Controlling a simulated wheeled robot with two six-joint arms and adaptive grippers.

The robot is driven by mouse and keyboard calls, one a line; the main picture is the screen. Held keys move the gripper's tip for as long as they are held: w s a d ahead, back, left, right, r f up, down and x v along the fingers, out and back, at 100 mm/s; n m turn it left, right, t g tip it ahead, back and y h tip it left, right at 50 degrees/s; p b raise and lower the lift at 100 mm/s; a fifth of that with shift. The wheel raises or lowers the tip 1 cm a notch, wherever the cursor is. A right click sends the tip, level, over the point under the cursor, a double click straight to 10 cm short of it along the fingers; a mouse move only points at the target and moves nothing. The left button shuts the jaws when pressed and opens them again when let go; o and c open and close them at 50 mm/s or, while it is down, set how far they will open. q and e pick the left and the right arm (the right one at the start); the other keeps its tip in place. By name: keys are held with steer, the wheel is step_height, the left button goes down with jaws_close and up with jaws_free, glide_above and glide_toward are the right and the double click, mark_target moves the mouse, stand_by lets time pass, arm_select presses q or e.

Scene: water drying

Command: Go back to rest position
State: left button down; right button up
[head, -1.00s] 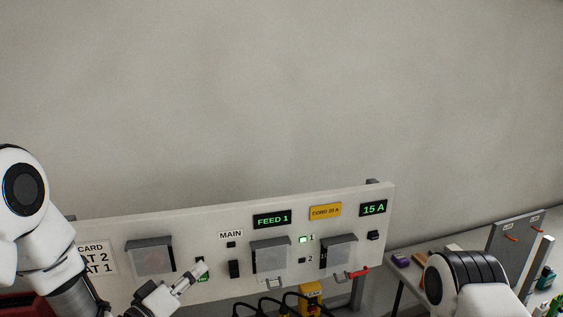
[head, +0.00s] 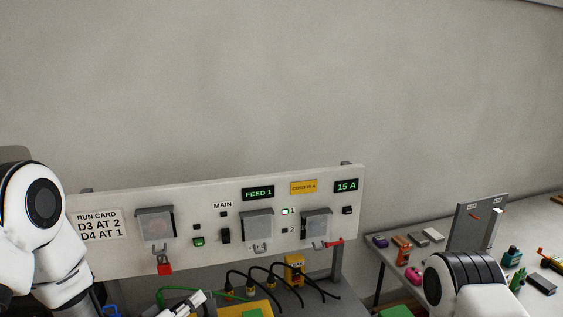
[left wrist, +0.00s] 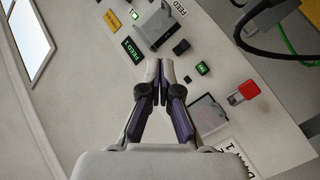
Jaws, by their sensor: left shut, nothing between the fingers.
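My left gripper (left wrist: 160,65) is shut and empty in the left wrist view, with its fingertips together in front of the white panel. In the head view, part of my left gripper (head: 196,301) shows at the bottom edge, below the panel. The white panel (head: 190,257) carries covered sockets, small switches, a run card (head: 99,226) and lit displays reading FEED 1 (head: 258,193) and 15 A (head: 346,186). A red padlock (head: 164,268) hangs below the left cover. My right arm shows at the lower right, but its gripper is out of view.
Black cables (head: 262,272) and a green cable (head: 176,290) run below the panel near a yellow CAR box (head: 294,269). A side table (head: 459,230) at the right holds several small items and an upright grey board (head: 466,228). The wall above is clear.

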arm_select(q)
steer(key=s+a+f+m+g+y, duration=0.15)
steer(key=s+f+g, duration=0.35)
steer(key=f, duration=0.5)
steer(key=s+a+f+g+y, duration=0.2)
steer(key=s+f+y, duration=0.1)
steer(key=s+f, duration=0.6)
steer(key=s+a+f+m+g+y, duration=0.15)
steer(key=s+f+g, duration=0.3)
steer(key=s, duration=0.45)
steer(key=s+a+f+g+y, duration=0.15)
steer(key=s+f+g, duration=0.3)
steer(key=s, duration=0.45)
step_height(320, 180, down, 11)
steer(key=t+b, duration=0.1)
steer(key=b, duration=0.9)
steer(key=shift+a, duration=0.1)
